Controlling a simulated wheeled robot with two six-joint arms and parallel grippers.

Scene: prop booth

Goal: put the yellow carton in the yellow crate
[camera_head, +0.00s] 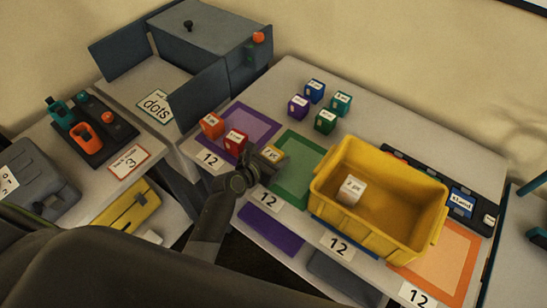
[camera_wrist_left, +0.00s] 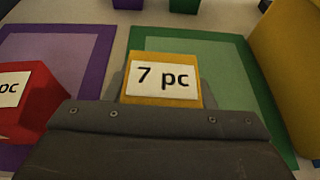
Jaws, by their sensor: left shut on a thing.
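The yellow carton (camera_head: 273,154) is between the jaws of my left gripper (camera_head: 264,159), over the near left part of the green mat in the head view. In the left wrist view the carton (camera_wrist_left: 163,80) shows its "7 pc" label, with the gripper shut on it. I cannot tell whether it touches the mat. The yellow crate (camera_head: 352,222) stands to the right, open at the top, with a white carton (camera_head: 351,190) inside. Its wall also shows at the right of the left wrist view (camera_wrist_left: 290,65). My right gripper is not in view.
Several blue, purple and green cartons (camera_head: 325,121) stand behind the green mat (camera_head: 292,178). A dark strip (camera_head: 480,213) lies behind the crate.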

